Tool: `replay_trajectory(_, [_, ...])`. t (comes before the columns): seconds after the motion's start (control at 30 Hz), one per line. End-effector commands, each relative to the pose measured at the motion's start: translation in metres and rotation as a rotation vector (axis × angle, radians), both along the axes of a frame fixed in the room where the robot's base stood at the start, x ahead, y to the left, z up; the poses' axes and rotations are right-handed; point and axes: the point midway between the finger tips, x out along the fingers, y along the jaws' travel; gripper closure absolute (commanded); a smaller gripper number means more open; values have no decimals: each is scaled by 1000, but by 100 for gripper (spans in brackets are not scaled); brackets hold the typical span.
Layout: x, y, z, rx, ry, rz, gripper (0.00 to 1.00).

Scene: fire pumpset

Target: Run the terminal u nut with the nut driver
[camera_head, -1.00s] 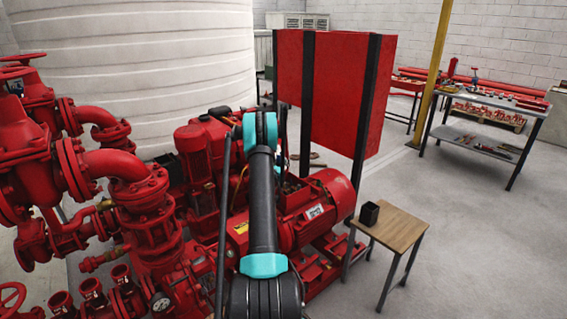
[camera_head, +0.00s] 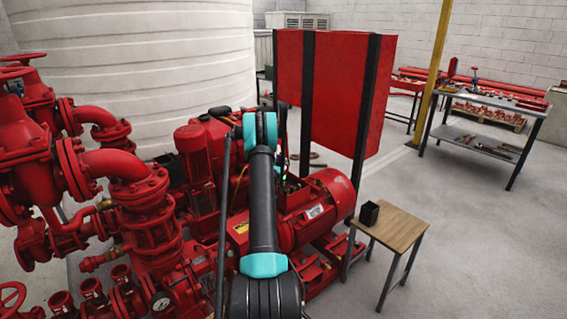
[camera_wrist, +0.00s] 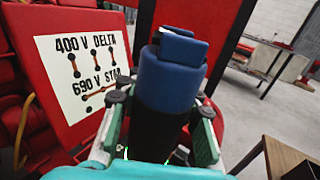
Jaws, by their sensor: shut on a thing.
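My gripper (camera_wrist: 161,104) is shut on the nut driver (camera_wrist: 170,80), a thick tool with a blue upper part and a black lower part. A red plate with a white label (camera_wrist: 85,65), reading 400 V DELTA and 690 V STAR, is to the left of the tool. The terminal u nut cannot be seen in either view. In the head view my arm hides the gripper and the tool, beside the red motor (camera_head: 318,212).
Red pipes and valves (camera_head: 125,190) fill the left. A red panel on dark posts (camera_head: 340,90) stands behind. The floor at right is clear up to the workbench (camera_head: 490,101).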

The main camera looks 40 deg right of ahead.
Motion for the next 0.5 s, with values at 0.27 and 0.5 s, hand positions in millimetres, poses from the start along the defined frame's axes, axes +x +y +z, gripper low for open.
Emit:
replay_trajectory(0.27, [0,0,5,1,-1,0,100])
replay_trajectory(0.5, [0,0,22,0,0,0,100])
